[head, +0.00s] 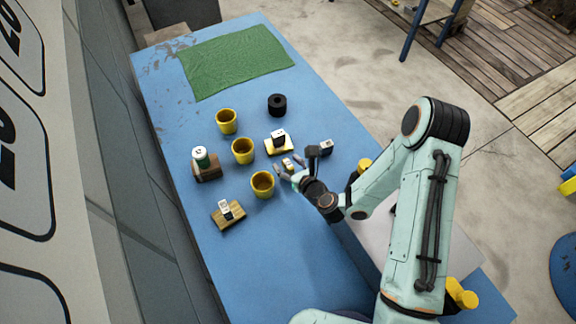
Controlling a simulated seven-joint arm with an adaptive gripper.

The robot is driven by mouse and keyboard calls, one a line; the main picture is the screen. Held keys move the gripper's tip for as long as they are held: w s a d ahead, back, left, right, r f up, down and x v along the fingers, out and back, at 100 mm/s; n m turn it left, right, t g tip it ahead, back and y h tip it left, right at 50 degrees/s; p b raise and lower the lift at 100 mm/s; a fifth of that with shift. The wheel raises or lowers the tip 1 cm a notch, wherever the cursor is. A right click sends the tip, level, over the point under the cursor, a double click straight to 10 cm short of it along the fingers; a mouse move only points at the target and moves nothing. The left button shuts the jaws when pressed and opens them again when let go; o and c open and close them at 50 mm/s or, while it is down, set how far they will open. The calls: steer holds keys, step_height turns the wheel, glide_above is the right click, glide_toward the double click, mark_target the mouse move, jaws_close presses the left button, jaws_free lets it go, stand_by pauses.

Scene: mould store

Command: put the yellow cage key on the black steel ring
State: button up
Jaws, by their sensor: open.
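The black steel ring (277,104) is a short dark cylinder standing on the blue table, above my gripper in the picture. My gripper (291,166) is open, low over the table near its middle. A small yellow and white piece (287,163) shows between or just beyond its fingers. It may be the yellow cage key, but it is too small to be sure. I cannot tell whether the fingers touch it. Part of the area around it is hidden by my gripper.
Three yellow cups (242,151) stand left of my gripper. A yellow block (271,149) carries a small white and black piece. A wooden block (236,218) stands lower left. A green mat (235,60) lies flat at the far end.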

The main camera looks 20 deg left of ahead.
jaws_close()
steer(key=shift+r, duration=0.1)
